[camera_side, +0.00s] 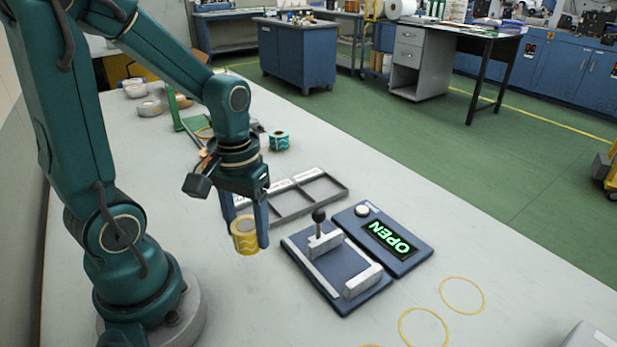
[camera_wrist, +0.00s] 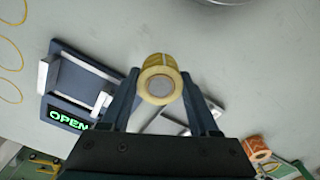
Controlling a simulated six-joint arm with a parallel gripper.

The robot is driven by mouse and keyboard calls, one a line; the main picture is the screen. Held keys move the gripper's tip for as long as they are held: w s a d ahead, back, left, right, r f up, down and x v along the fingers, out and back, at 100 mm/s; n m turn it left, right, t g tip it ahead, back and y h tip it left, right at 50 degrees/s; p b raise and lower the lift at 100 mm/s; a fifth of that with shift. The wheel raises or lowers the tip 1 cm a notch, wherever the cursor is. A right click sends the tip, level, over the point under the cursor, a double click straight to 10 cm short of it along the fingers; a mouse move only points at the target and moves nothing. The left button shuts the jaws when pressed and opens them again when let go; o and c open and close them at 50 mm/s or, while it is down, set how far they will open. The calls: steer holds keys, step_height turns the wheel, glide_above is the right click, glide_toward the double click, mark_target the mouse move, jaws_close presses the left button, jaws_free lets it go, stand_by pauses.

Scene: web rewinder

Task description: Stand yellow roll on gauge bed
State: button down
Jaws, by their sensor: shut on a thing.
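The yellow roll (camera_side: 244,236) is held between the two fingers of my gripper (camera_side: 247,228), above the table and left of the gauge. In the wrist view the yellow roll (camera_wrist: 160,84) sits between the fingertips of my gripper (camera_wrist: 163,88), its round end with the pale core facing the camera. The gauge bed (camera_side: 335,267) is a blue plate with pale metal bars and a black-knobbed lever (camera_side: 319,216); nothing stands on it. It also shows at the left in the wrist view (camera_wrist: 75,75).
A blue panel reading OPEN (camera_side: 392,238) adjoins the gauge. A grey divided tray (camera_side: 322,188) lies behind it, with a teal roll (camera_side: 279,141) farther back. Yellow rings (camera_side: 462,295) mark the front right of the table. An orange roll (camera_wrist: 257,147) shows in the wrist view.

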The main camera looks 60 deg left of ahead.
steer(key=s+a+r, duration=0.5)
steer(key=a+r, duration=0.1)
steer(key=a, duration=0.2)
steer(key=w+a+r+m, duration=0.1)
steer(key=w+r+m, duration=0.1)
steer(key=w, duration=0.3)
steer(key=m, duration=1.1)
glide_above(344, 269)
step_height(344, 269, down, 2)
step_height(344, 269, down, 10)
steer(key=shift+r, duration=0.1)
steer(key=shift+c, duration=2.1)
jaws_free()
